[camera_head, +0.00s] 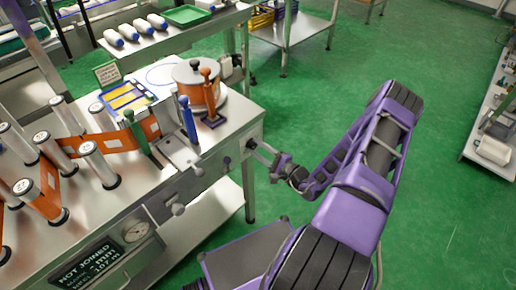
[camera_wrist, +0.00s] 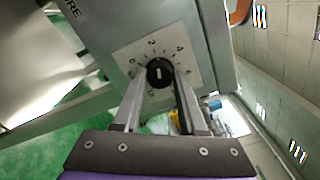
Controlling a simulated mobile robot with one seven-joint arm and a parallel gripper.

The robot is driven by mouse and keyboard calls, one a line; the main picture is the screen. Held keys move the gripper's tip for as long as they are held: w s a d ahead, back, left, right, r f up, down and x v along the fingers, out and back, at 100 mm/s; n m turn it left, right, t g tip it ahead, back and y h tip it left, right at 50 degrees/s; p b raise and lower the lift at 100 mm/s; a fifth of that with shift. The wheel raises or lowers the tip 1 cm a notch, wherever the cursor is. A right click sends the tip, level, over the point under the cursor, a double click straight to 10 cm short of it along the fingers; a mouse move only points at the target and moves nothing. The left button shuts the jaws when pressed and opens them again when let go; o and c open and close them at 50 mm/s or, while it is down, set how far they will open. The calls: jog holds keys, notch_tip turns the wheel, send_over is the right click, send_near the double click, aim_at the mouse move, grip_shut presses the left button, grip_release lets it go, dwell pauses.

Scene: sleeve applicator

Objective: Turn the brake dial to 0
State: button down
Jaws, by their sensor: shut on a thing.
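The brake dial (camera_wrist: 160,73) is a round black knob with a short white mark on a pale square plate with numbers around it (camera_wrist: 135,53). Digits such as 2 and 4 show above the knob. What looks like a 0 stands at its upper left. Which number the mark points to I cannot tell for sure. My gripper (camera_wrist: 160,82) has its two fingers on either side of the knob, shut on it.
The machine top carries white rollers (camera_head: 100,165), an orange band (camera_head: 112,141), a copper-coloured pot (camera_head: 195,82), and blue (camera_head: 187,118) and orange (camera_head: 207,90) upright handles. A display (camera_head: 92,268) reads "NOT JOINED". Green floor (camera_head: 430,180) is clear to the right.

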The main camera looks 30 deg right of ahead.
jog(key=n, duration=0.6)
jog(key=shift+f+b, duration=0.1)
jog(key=shift+b, duration=0.3)
jog(key=n+b, duration=0.1)
jog(key=n, duration=0.5)
jog(key=shift+b, duration=0.3)
jog(key=shift+c, duration=2.2)
grip_release()
jog(key=shift+s, duration=0.1)
jog(key=v, duration=1.7)
jog(key=shift+s, duration=0.15)
